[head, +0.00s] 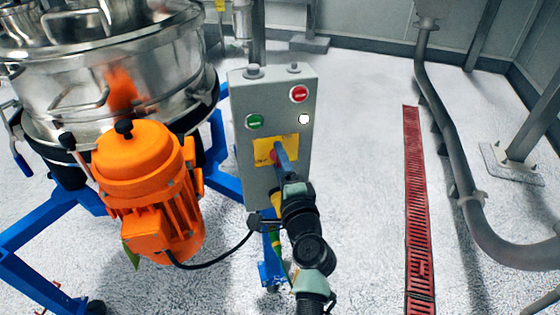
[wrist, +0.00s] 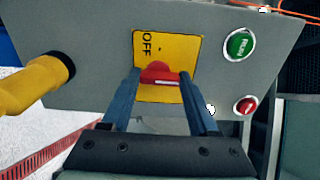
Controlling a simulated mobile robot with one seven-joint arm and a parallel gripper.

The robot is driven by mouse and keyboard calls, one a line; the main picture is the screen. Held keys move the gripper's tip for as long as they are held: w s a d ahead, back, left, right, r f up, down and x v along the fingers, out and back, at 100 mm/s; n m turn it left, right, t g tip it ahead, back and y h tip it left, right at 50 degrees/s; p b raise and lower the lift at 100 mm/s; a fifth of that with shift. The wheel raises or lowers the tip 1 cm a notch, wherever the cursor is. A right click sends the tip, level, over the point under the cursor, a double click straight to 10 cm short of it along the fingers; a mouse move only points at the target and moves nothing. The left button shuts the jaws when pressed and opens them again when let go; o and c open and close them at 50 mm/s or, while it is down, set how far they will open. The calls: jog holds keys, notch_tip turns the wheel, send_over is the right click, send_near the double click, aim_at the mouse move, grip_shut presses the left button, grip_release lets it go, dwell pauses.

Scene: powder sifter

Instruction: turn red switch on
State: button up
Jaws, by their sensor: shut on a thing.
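The red switch (wrist: 160,76) sits on a yellow plate (wrist: 152,50) on the front of a grey control box (head: 240,95). The plate reads OFF beside the switch in the wrist view. My gripper (wrist: 161,84) is at the switch, with one blue finger on each side of it, shut on it. In the head view my gripper (head: 278,154) covers part of the yellow plate, and only a bit of the red switch (head: 273,157) shows.
A green button (head: 254,121), a red button (head: 299,94) and a white light (head: 304,119) are on the box above. An orange motor (head: 150,190) and steel sifter (head: 120,70) stand close on the left. The floor right of the box is open up to a red grating (head: 415,200).

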jog(key=o, duration=1.4)
jog(key=v, duration=1.3)
jog(key=shift+f+p, duration=0.1)
jog(key=shift+p, duration=0.3)
